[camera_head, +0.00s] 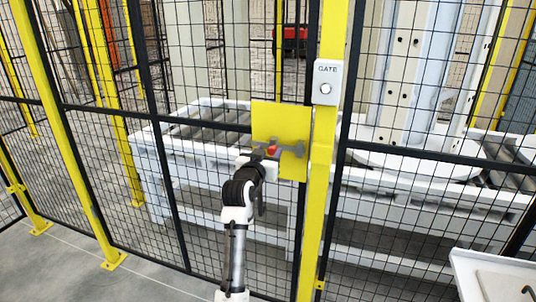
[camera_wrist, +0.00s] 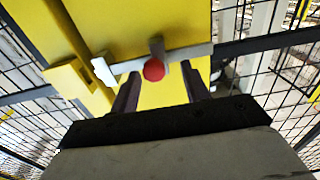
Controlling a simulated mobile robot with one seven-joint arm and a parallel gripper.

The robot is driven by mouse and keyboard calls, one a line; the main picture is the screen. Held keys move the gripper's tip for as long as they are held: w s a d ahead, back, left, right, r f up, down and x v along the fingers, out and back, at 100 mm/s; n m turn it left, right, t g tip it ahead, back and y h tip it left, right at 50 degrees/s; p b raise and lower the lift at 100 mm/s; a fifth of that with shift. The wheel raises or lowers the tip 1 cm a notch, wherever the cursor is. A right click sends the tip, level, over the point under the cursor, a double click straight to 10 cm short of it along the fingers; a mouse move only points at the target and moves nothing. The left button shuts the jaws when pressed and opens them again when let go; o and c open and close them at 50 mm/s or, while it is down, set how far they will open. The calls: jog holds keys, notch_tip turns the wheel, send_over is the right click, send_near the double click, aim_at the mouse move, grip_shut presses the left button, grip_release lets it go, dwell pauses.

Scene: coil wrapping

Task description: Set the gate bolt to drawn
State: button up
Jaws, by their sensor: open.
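The gate bolt is a grey bar (camera_wrist: 190,52) with a red knob (camera_wrist: 153,70), lying across a yellow plate (camera_head: 280,120) on the mesh gate. The red knob also shows in the head view (camera_head: 272,150). In the wrist view the bar's pale left end lies close to a yellow block (camera_wrist: 70,80) at the post; I cannot tell whether it enters it. My gripper (camera_wrist: 162,76) is open, with one finger on each side of the knob. The fingers do not appear closed on it. In the head view my gripper (camera_head: 260,156) is at the plate, partly hiding the bolt.
A yellow post (camera_head: 321,160) stands just right of the plate and bears a white box marked GATE (camera_head: 326,82) with a round button. Black mesh fencing spans both sides. Behind it is a white roller conveyor (camera_head: 190,150). A white surface (camera_head: 500,272) is at lower right.

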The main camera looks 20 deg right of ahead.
jog(key=b+v, duration=0.4)
jog(key=v, duration=0.9)
jog(key=shift+s+a, duration=0.25)
jog(key=shift+s, duration=0.1)
